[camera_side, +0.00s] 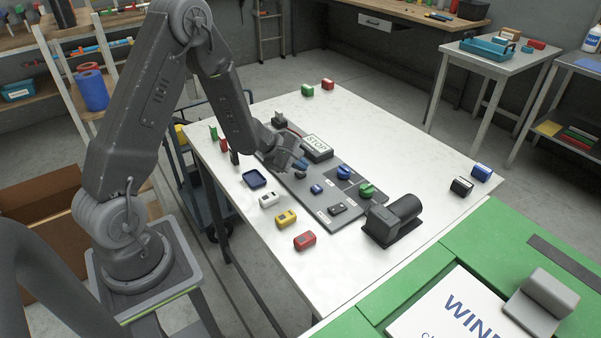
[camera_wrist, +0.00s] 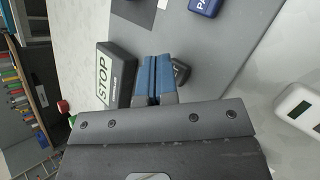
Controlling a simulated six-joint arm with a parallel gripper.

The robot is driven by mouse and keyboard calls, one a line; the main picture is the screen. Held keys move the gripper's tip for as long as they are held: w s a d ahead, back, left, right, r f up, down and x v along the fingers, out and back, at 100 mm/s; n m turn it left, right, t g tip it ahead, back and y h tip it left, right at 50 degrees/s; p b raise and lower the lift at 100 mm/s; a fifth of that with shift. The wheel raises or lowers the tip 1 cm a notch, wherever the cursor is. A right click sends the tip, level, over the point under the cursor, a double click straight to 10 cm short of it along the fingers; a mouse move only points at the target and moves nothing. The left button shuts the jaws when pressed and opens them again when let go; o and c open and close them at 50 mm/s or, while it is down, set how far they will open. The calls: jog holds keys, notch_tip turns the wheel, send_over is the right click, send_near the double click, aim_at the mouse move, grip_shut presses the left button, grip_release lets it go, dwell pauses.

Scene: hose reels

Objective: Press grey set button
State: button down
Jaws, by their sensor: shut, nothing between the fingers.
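A dark grey panel (camera_side: 277,164) with several buttons and knobs lies on the white table. My gripper (camera_side: 302,165) is low over the panel's far left part, with its blue fingers shut together and empty. In the wrist view the fingertips (camera_wrist: 155,60) point at the panel. A small dark grey button (camera_side: 301,175) sits just beside and below the fingertips; in the wrist view this dark button (camera_wrist: 181,72) is partly hidden behind the right finger. I cannot read its label, nor tell whether the fingers touch it.
A STOP box (camera_side: 317,148) stands close to the fingers. White (camera_side: 268,200), yellow (camera_side: 286,218) and red (camera_side: 305,240) blocks lie along the near table edge.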

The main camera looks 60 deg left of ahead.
aim_at(300, 174)
jog(key=shift+f, duration=0.45)
dwell(0.3)
jog(key=shift+r, duration=0.85)
jog(key=shift+r, duration=2.5)
